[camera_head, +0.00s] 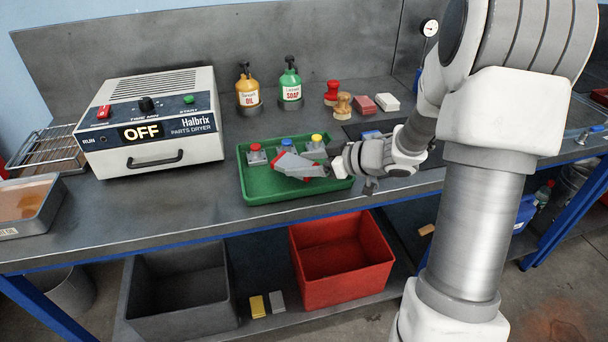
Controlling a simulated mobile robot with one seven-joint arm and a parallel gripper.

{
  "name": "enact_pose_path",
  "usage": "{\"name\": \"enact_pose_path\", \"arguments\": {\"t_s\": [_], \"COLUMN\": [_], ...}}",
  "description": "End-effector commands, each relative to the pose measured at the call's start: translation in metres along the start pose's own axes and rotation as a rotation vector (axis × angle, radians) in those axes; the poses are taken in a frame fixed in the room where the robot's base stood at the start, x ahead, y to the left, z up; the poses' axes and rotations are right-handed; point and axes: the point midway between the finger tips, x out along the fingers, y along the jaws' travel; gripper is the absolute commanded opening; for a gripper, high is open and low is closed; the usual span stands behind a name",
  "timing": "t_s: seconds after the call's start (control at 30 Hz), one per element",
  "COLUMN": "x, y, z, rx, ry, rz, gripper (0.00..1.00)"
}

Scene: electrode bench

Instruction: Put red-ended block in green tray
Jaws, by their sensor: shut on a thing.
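My gripper (326,168) reaches in from the right, over the right part of the tray. It is shut on a long grey block with red at its end, the red-ended block (297,166). The block points left, over the middle of the tray. I cannot tell whether it touches the tray floor. Behind it in the tray stand grey pieces with a red knob (256,149), a blue knob (287,142) and a yellow knob (317,138). The fingertips are small and partly hidden.
A parts dryer (150,125) reading OFF stands left. Oil (247,91) and soap (290,89) bottles stand behind the tray. Stamps, a red block (364,104) and a white block (387,101) sit at back right. Red (341,280) and grey bins are below.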

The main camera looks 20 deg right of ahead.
Motion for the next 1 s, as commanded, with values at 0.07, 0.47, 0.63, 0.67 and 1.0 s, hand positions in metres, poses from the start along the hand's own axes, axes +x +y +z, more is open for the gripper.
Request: {"name": "enact_pose_path", "arguments": {"t_s": [0.07, 0.47, 0.63, 0.67, 1.0], "x": [0.007, 0.011, 0.013, 0.013, 0.01], "y": [0.0, 0.0, 0.0, 0.0, 0.0], "z": [0.014, 0.022, 0.027, 0.027, 0.022], "rx": [0.001, -0.002, 0.0, 0.0, -0.002], "ry": [0.002, 0.003, 0.0, 0.0, -0.001], "rz": [-0.001, 0.0, 0.0, 0.0, 0.0], "gripper": [0.0, 0.0, 0.77, 0.82, 0.82]}}
